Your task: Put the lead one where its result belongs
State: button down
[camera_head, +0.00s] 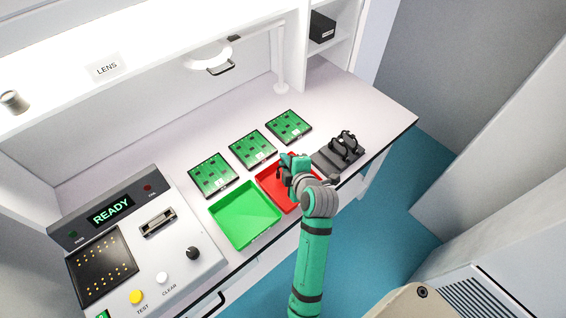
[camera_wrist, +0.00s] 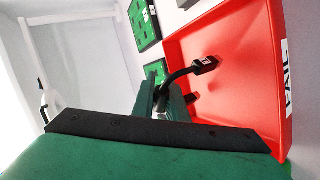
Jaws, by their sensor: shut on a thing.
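My gripper (camera_head: 294,168) is over the red tray (camera_head: 267,184). In the wrist view my gripper (camera_wrist: 170,98) is shut on a black lead (camera_wrist: 178,74). The lead's plug end (camera_wrist: 205,65) sticks out above the floor of the red tray (camera_wrist: 225,100), with a dark shadow below it. The tray's rim carries a label reading FAIL. The green tray (camera_head: 243,216) is empty beside the red one. The tester (camera_head: 140,245) displays READY, and its PASS and FAIL lamps both look dim. The held lead is hidden in the head view.
Several green circuit boards (camera_head: 252,150) lie in a row behind the trays. A dark rack (camera_head: 340,152) with black leads stands to the right of the red tray. A lens lamp (camera_head: 210,57) hangs above the bench.

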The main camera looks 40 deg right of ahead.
jog(key=shift+f, duration=0.65)
jog(key=shift+s+a+f, duration=0.1)
jog(key=shift+s+f, duration=0.1)
jog(key=c, duration=1.8)
grip_release()
jog(key=shift+f, duration=0.1)
jog(key=shift+o, duration=0.2)
jog(key=shift+s+r, duration=0.1)
jog(key=shift+r, duration=0.1)
jog(key=v, duration=1.1)
jog(key=shift+s, duration=0.4)
jog(key=shift+a+r, duration=0.1)
jog(key=shift+r, duration=0.05)
